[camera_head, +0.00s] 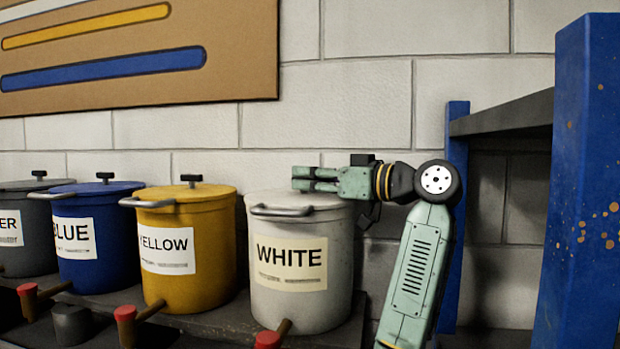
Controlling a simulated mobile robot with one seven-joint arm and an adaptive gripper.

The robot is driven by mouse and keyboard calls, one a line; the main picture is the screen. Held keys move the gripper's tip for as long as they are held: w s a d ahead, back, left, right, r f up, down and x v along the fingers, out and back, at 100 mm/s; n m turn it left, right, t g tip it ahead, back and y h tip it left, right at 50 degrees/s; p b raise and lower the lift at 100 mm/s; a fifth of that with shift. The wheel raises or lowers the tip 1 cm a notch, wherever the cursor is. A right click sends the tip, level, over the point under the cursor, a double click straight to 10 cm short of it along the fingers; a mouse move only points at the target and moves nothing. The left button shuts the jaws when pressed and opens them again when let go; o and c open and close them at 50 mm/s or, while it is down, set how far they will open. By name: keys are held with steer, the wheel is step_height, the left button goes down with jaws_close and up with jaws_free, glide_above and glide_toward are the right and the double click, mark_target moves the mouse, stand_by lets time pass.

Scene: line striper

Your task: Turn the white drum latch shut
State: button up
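The white drum (262,297) stands on a dark shelf, labelled "WHITE", with a red-tipped spigot low at its front. Its lid has a grey bar handle (281,211) at the front left rim. My gripper (303,180) is over the top of this lid, coming in from the right, with its fingers pointing left. Two finger parts show one above the other, close to the lid. The latch on top of the white drum is not visible; the fingers cover the lid's middle. I cannot tell whether the fingers hold it.
Yellow (207,262), blue (107,256) and dark grey (32,250) drums stand left of the white one, each with a black latch knob on its lid. A blue rack post (584,180) stands at the right. A block wall is behind. A grey cup (72,325) sits in front.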

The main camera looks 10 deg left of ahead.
jaws_close()
steer(key=shift+w+n+g+y, duration=0.15)
steer(key=shift+n+g+y, duration=0.1)
steer(key=shift+n+g, duration=0.95)
steer(key=shift+w+n+g+y, duration=0.2)
steer(key=shift+n+g, duration=0.5)
steer(key=shift+g, duration=1)
steer(key=shift+o, duration=2.1)
jaws_free()
steer(key=shift+s, duration=0.1)
steer(key=shift+d, duration=0.15)
steer(key=d, duration=0.7)
steer(key=shift+d, duration=0.15)
